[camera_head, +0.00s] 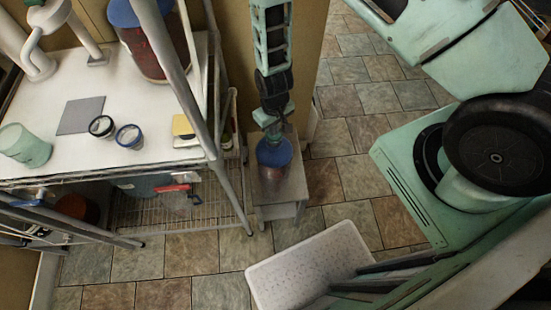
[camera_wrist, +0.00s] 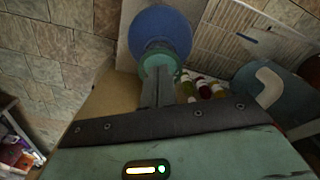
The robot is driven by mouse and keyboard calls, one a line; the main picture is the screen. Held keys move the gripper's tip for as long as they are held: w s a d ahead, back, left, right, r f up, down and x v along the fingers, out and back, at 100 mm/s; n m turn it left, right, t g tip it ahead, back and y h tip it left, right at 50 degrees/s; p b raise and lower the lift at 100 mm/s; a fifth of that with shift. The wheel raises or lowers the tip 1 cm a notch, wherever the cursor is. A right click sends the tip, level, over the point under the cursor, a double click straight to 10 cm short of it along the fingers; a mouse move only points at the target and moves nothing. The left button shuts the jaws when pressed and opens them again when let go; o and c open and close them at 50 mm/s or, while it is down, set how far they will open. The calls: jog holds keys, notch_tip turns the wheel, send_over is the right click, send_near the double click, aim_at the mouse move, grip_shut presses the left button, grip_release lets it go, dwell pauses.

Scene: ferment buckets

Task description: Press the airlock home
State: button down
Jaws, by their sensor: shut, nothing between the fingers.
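A bucket with a blue lid (camera_head: 274,153) stands on a small table (camera_head: 291,190). The lid (camera_wrist: 160,27) fills the upper middle of the wrist view. A teal-green airlock (camera_wrist: 157,61) sits at the lid, in line with my fingers. In the head view the airlock is small and mostly hidden under my gripper (camera_head: 272,125). My gripper (camera_wrist: 158,80) is shut and empty, with its fingertips right at the airlock's top. I cannot tell whether they touch it, or how deep the airlock sits in the lid.
A wire rack with a white top (camera_head: 75,155) stands left of the small table, its metal post close to my arm. Another bucket (camera_head: 150,45) is on it, with a green cup (camera_head: 25,147). A white stool (camera_head: 308,266) stands in front. Tiled floor is open to the right.

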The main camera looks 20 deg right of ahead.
jog(key=shift+f+b, duration=1.1)
jog(key=shift+f, duration=0.25)
dwell(1.0)
jog(key=shift+r, duration=0.35)
dwell(0.4)
notch_tip(320, 180, up, 9)
jog(key=p, duration=0.7)
jog(key=shift+r, duration=0.2)
dwell(0.5)
dwell(0.3)
